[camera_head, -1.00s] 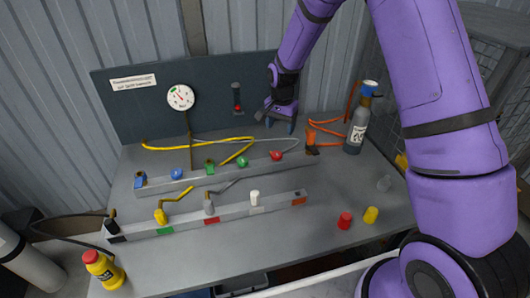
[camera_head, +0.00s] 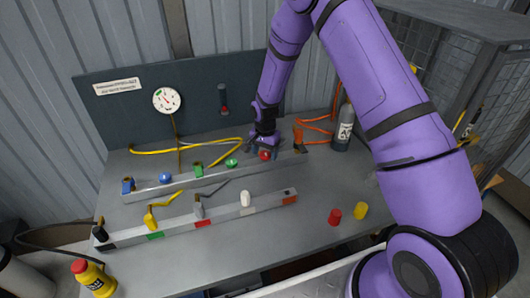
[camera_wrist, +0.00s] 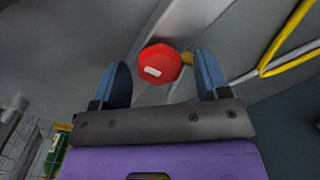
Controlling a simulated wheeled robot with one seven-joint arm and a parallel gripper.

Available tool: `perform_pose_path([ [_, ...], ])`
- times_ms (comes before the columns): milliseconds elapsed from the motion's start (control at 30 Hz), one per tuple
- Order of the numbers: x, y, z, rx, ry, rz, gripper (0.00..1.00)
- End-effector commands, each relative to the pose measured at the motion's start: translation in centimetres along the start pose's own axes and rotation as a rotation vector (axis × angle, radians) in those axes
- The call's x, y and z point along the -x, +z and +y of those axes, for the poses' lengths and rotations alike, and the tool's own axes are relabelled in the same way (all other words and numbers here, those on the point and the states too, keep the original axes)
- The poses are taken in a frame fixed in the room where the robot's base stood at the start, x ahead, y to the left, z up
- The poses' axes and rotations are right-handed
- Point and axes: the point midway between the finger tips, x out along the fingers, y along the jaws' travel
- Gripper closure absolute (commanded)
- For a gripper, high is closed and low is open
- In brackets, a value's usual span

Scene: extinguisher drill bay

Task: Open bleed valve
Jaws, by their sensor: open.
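A red knob (camera_head: 265,155) sits at the right part of the back rail (camera_head: 215,177). In the wrist view the red knob (camera_wrist: 159,64) has a small white mark and appears between my two blue fingertips, with a gap on each side. My gripper (camera_head: 263,147) is open and just above and behind this knob in the head view. Its fingers also show in the wrist view (camera_wrist: 163,68). A green knob (camera_head: 231,162) and a blue knob (camera_head: 165,177) sit further left on the same rail. No readable label shows which knob is the bleed valve.
A pressure gauge (camera_head: 166,100) hangs on the dark back panel. A front rail (camera_head: 220,217) carries several levers. A grey cylinder (camera_head: 344,130) with an orange hose stands at right. Red (camera_head: 335,216) and yellow (camera_head: 360,210) caps stand on the bench (camera_head: 290,245).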

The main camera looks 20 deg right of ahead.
Motion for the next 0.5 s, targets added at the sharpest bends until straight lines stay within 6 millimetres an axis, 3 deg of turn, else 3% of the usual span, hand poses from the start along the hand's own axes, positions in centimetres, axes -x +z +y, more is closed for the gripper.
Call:
perform_pose_path([
  [300,-0.18,0.0,0.0,0.001,0.0,0.0,0.34],
  [500,-0.17,0.01,0.0,0.001,0.0,0.0,0.8],
])
